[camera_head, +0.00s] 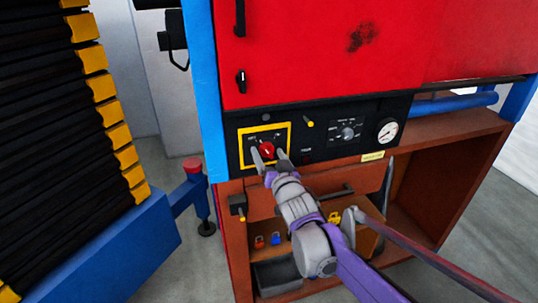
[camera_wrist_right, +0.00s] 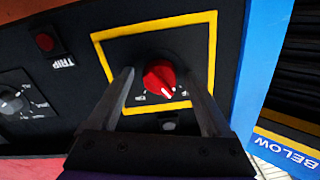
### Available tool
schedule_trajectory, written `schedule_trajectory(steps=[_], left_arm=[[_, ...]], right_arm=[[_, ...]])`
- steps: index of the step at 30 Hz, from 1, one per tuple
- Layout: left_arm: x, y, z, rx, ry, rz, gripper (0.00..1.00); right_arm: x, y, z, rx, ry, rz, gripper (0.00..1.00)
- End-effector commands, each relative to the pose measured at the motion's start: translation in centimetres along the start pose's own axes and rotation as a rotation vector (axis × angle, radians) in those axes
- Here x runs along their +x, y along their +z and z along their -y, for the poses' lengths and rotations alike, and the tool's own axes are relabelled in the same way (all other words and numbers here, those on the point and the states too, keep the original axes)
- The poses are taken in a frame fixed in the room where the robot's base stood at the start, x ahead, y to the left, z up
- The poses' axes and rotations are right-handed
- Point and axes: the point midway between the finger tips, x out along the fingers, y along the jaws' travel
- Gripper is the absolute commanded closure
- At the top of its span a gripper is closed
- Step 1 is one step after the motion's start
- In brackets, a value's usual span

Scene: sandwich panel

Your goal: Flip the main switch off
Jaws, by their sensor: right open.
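The main switch is a red rotary knob (camera_head: 267,149) inside a yellow square frame on the black control panel (camera_head: 228,152). In the right wrist view the red knob (camera_wrist_right: 160,78) sits between the two fingers, with a white mark on it pointing to the lower right of the picture. My right gripper (camera_head: 268,156) is open in front of the knob, one finger on each side of it. I cannot tell whether the fingers touch the panel. My left gripper does not show.
A red cabinet door (camera_head: 310,50) is above. A blue post (camera_head: 203,90) stands at the left.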

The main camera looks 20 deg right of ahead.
Motion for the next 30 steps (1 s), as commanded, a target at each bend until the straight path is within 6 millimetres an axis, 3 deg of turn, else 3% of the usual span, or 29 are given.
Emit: schedule_trajectory(steps=[2, 15, 30], left_arm=[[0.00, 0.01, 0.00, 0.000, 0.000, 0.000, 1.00], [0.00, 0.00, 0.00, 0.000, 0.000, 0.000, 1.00], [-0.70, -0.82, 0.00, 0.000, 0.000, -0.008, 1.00]], right_arm=[[-0.01, 0.00, 0.00, 0.000, 0.000, 0.000, 0.24], [-0.02, -0.01, 0.00, 0.000, 0.000, 0.000, 1.00], [-0.02, -0.06, -0.05, -0.274, 0.000, -0.001, 1.00]])
